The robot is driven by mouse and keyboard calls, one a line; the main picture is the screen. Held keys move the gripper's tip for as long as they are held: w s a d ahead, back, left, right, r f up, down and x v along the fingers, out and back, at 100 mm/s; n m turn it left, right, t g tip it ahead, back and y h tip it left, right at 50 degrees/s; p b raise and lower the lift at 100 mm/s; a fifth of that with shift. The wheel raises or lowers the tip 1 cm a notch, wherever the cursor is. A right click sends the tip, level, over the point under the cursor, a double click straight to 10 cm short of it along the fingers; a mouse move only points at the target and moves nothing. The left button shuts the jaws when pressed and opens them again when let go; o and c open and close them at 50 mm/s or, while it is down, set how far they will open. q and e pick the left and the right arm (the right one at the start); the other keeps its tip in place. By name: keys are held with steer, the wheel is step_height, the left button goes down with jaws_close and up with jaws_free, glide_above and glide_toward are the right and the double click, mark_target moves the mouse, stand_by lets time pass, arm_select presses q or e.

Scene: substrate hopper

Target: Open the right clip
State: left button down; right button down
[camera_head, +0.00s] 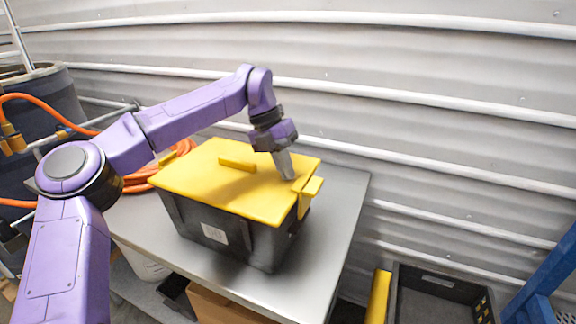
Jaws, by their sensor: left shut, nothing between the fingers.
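A dark grey box (234,236) with a yellow lid (215,187) stands on a grey metal table. The right clip (307,194) is a yellow piece at the lid's right edge; it sticks outward and a part hangs down the box's side. My left gripper (290,177) is shut and empty, pointing down at the lid's right end just beside the right clip. I cannot tell whether its fingertips touch the clip. My right gripper is not in view.
The table (335,212) has bare room right of the box. A coiled orange hose (140,180) lies behind its left side. A corrugated wall (440,100) is close behind. A dark crate (440,297) stands lower right, beside a blue frame (545,285).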

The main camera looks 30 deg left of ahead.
arm_select(q)
steer(key=shift+d, duration=0.4)
steer(key=shift+s, duration=0.1)
steer(key=shift+a, duration=0.15)
